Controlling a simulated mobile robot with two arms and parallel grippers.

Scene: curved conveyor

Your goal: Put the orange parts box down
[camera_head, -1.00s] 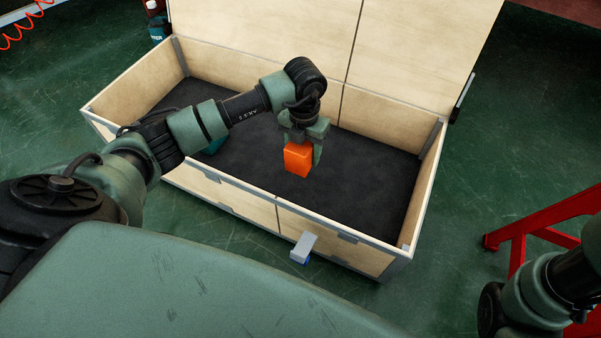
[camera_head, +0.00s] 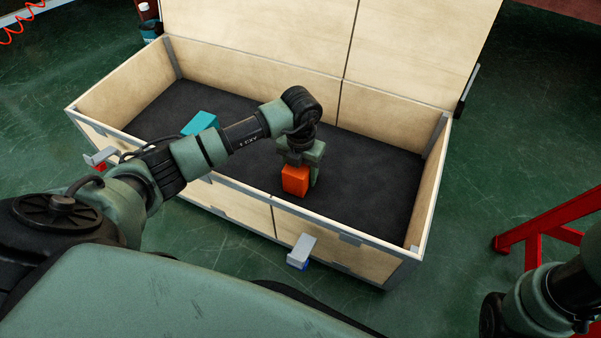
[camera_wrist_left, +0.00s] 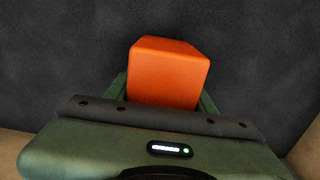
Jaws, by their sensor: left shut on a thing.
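The orange parts box (camera_head: 295,181) is in my left gripper (camera_head: 305,172), inside the open wooden crate (camera_head: 228,196). It is low over the crate's dark floor, toward the front wall. I cannot tell whether its bottom touches the floor. In the left wrist view the orange box (camera_wrist_left: 168,74) sits between the fingers of my left gripper (camera_wrist_left: 165,95), with dark floor all around it. Of my right arm only a part shows at the lower right in the head view, and its gripper is out of the picture.
A teal box (camera_head: 201,122) lies in the crate, left of the orange box and partly behind my left arm. The crate's lid (camera_head: 300,35) stands open at the back. Dark floor is free at the right. A red stand (camera_head: 545,225) is outside at the right.

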